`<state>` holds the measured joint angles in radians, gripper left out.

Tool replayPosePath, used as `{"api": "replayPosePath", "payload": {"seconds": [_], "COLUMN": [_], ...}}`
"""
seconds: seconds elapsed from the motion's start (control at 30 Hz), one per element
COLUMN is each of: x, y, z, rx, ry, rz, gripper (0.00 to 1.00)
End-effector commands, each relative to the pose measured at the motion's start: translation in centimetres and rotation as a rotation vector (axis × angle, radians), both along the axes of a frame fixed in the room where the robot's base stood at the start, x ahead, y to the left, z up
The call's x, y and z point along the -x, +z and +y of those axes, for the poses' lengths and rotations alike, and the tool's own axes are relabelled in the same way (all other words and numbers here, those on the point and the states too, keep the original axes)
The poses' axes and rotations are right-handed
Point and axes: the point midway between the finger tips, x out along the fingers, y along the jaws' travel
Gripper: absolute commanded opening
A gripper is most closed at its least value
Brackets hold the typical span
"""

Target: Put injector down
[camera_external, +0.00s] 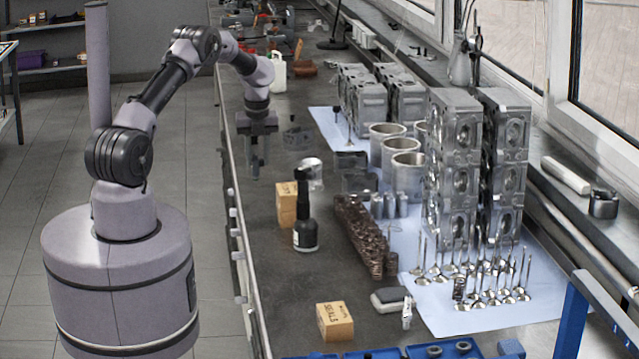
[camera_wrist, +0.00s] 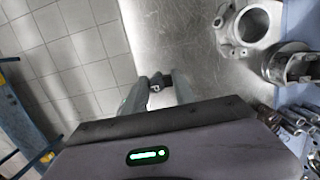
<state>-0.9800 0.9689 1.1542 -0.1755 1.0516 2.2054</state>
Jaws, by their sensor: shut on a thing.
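My gripper (camera_external: 257,160) hangs pointing down at the left edge of the long metal bench, at the end of my reaching arm. In the wrist view my gripper (camera_wrist: 157,88) is shut on a small dark part, the injector (camera_wrist: 155,80), between its fingertips. Only the injector's end shows there; the rest is hidden by the fingers. In the outside view I cannot tell the injector clearly from the fingers. The wrist view shows the bench edge close by, with tiled floor to the left. I cannot tell whether the injector touches the bench.
The bench (camera_external: 270,258) is bare along its left edge. A dark bottle (camera_external: 305,232), wooden blocks (camera_external: 336,322) and a brown camshaft-like part (camera_external: 360,233) stand nearer. Cylinder liners (camera_external: 403,172), stacked engine heads (camera_external: 453,165) and several valves (camera_external: 480,285) occupy the right.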

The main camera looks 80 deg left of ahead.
Motion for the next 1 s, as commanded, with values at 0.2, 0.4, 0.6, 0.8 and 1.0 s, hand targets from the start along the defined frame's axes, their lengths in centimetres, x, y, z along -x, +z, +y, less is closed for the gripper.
{"api": "replayPosePath", "payload": {"seconds": [0.2,0.4,0.6,0.8,1.0], "x": [-2.4,-2.8,-2.9,-2.9,-2.8], "y": [-0.4,-1.5,-4.0,-4.1,-4.2], "z": [3.5,4.1,4.2,4.2,4.2], "rx": [0.001,0.002,-0.001,-0.001,-0.001], "ry": [0.001,0.000,0.001,0.001,0.001], "rz": [0.000,0.002,-0.001,-0.001,-0.001], "gripper": [0.00,0.00,0.00,0.00,0.54]}}
